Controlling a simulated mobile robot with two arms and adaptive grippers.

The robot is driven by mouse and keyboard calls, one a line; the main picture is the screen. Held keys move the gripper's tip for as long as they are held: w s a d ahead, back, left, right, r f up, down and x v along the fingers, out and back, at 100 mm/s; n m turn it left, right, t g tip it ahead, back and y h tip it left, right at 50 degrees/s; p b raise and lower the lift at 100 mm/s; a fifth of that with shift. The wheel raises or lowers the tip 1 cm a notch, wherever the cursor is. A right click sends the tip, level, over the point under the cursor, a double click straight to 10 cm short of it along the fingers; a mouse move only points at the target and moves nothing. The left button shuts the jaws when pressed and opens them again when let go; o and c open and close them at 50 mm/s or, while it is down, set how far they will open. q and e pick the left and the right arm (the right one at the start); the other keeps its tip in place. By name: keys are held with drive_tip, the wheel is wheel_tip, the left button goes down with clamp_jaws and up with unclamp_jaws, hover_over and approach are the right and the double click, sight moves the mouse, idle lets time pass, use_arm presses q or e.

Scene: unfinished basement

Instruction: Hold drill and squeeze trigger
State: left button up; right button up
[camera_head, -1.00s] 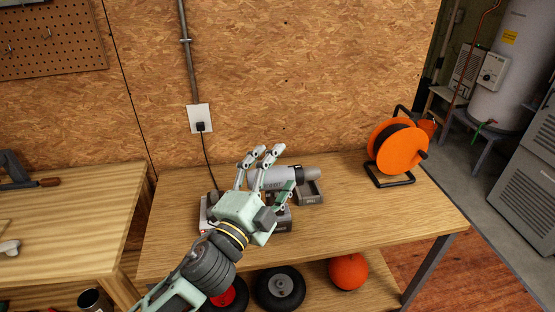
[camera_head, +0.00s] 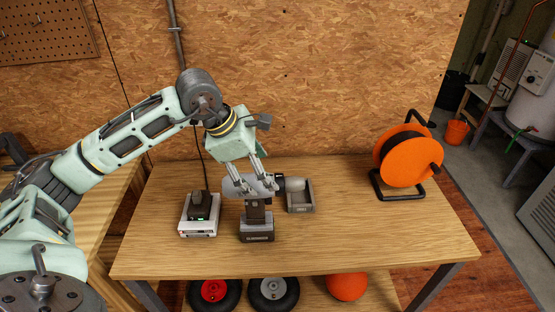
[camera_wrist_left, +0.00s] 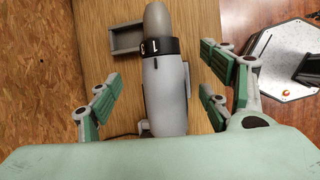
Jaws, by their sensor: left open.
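The grey drill (camera_head: 257,213) stands upright on its dark battery base on the wooden workbench, its chuck pointing right. My left gripper (camera_head: 254,184) comes down over the drill's body from above, fingers spread. In the left wrist view the drill's body (camera_wrist_left: 167,92) lies between the open fingers (camera_wrist_left: 160,75), with gaps visible on both sides. The trigger is hidden beneath the body in that view and too small to tell in the head view. My right gripper is not in view.
A charger (camera_head: 199,213) with a battery sits left of the drill. A small grey tray (camera_head: 301,208) is just right of it. An orange cable reel (camera_head: 412,160) stands at the right end of the workbench (camera_head: 350,240). The bench front is clear.

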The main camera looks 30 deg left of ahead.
use_arm(q)
drive_tip(key=shift+s+a+f, duration=0.1)
drive_tip(key=shift+a, duration=0.2)
drive_tip(key=p, duration=0.2)
hover_over(268, 200)
drive_tip(key=a, duration=0.1)
drive_tip(key=f, duration=0.4)
drive_tip(key=shift+s+a, duration=0.1)
drive_tip(key=shift+s, duration=0.2)
drive_tip(key=shift+x, duration=1.15)
drive_tip(key=shift+w+f, duration=0.15)
drive_tip(key=shift+f, duration=0.05)
drive_tip(key=shift+c, duration=0.4)
drive_tip(key=c, duration=1.5)
clamp_jaws()
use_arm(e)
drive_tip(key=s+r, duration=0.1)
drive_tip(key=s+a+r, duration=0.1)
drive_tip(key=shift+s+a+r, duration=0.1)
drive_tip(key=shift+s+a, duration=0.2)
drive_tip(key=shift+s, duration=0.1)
